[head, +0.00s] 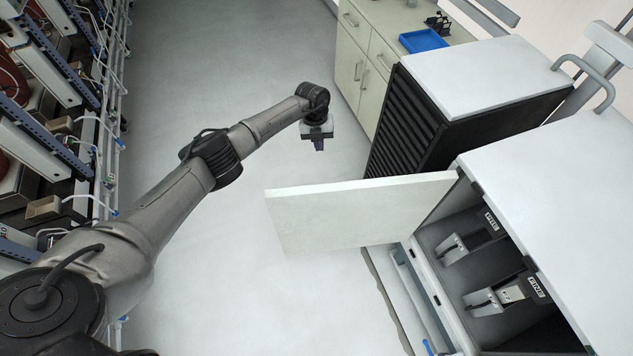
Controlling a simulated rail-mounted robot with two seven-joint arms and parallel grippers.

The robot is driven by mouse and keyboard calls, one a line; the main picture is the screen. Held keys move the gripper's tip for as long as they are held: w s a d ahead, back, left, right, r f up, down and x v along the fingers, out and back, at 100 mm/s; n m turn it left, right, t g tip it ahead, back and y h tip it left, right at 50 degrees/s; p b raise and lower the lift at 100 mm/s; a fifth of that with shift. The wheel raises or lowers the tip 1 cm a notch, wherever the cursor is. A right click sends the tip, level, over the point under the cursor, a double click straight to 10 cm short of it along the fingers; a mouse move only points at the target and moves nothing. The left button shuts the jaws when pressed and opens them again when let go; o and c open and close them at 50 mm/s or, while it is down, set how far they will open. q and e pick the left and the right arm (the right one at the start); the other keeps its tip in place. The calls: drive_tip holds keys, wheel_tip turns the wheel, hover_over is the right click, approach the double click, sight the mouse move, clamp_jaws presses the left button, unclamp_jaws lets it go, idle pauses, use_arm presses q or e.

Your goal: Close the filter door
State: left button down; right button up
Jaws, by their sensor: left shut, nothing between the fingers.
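The filter door (350,212) is a pale flat panel, standing wide open and reaching out to the left from the cabinet (560,190) on the right. The cabinet's dark interior (455,225) shows, with grey fittings and labels inside. My left gripper (319,147) is shut and empty. In the picture it is above the door, on its far side, and apart from it. My left arm comes in from the lower left. My right gripper is not in the view.
A dark louvred unit with a white top (480,75) stands behind the cabinet. A counter with drawers (365,55) carries a blue tray (423,41). Racks with equipment (50,110) line the left side. The grey floor (215,60) between is clear.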

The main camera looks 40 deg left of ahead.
use_arm(q)
drive_tip(key=s+d+f, duration=0.2)
drive_tip(key=s+f, duration=0.1)
drive_tip(key=f, duration=0.2)
drive_tip(key=s+d+f+n+g+p, duration=0.1)
drive_tip(key=s+d+f, duration=0.1)
drive_tip(key=s+f, duration=0.2)
drive_tip(key=shift+s+d+f+g, duration=0.15)
drive_tip(key=shift+d+f+g, duration=0.2)
drive_tip(key=shift+f, duration=0.1)
idle(0.4)
